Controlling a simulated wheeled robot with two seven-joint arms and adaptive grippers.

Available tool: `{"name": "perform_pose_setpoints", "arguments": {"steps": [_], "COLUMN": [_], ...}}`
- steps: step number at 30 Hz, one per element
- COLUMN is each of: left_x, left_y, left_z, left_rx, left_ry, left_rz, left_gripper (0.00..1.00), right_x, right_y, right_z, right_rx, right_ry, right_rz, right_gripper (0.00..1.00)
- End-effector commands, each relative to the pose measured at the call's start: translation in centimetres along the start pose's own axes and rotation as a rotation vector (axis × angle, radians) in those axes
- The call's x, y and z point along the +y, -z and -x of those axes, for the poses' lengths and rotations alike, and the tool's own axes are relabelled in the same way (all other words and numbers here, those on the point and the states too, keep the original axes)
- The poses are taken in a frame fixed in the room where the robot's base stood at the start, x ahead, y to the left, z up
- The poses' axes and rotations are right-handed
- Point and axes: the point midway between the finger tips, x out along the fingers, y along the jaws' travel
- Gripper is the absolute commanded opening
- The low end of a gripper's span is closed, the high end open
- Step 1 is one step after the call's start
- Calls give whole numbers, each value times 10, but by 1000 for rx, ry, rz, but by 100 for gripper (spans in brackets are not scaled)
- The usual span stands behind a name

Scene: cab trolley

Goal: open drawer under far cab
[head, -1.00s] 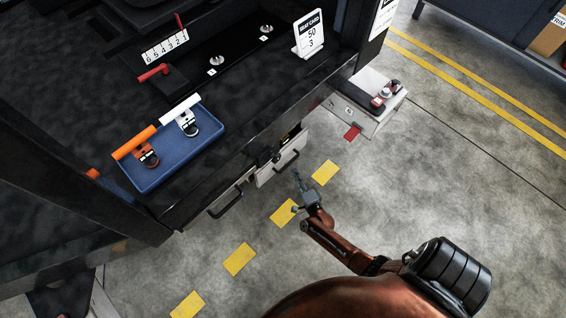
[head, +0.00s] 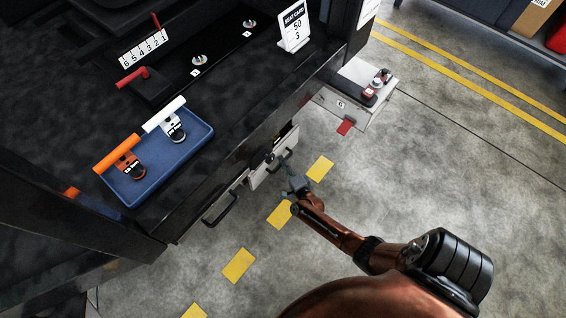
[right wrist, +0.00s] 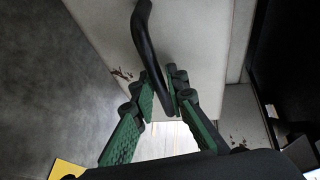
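A pale drawer front (head: 262,178) with a dark bar handle (head: 281,163) stands out from under the dark cab's edge, with a dark gap behind its far end. My right gripper (head: 289,183) is just below this handle, fingers apart, on the floor side. In the right wrist view, the black handle (right wrist: 145,45) runs down between the green fingers (right wrist: 160,95), and a firm grip on it does not show. A second dark handle (head: 221,209) sits on a nearer front along the same edge. My left gripper is not in view.
A blue tray (head: 208,128) with an orange-handled tool (head: 127,161) and a white-handled tool (head: 172,125) is on the dark top. A white seat card (head: 294,30) stands behind. A pale cabinet marked 6 (head: 375,112) is at right. Floor below the drawer is clear.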

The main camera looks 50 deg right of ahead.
Motion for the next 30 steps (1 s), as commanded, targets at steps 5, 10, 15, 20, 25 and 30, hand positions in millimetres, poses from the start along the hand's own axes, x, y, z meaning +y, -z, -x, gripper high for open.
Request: {"name": "perform_pose_setpoints", "arguments": {"steps": [5, 10, 15, 20, 25, 30], "left_x": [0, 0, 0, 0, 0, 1], "left_y": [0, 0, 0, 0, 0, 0], "left_z": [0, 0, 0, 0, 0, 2], "left_rx": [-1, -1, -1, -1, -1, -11], "left_ry": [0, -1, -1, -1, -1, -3], "left_rz": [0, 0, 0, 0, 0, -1], "left_gripper": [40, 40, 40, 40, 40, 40], "right_x": [0, 0, 1, 1, 1, 3], "right_y": [0, 0, 0, 0, 1, 5], "right_z": [0, 0, 0, 0, 2, 13], "right_rx": [0, 0, 0, 0, 0, 0], "right_ry": [0, -1, -1, -1, -1, -2], "right_rz": [1, 1, 1, 1, 1, 2], "right_gripper": [0, 0, 0, 0, 0, 0]}}
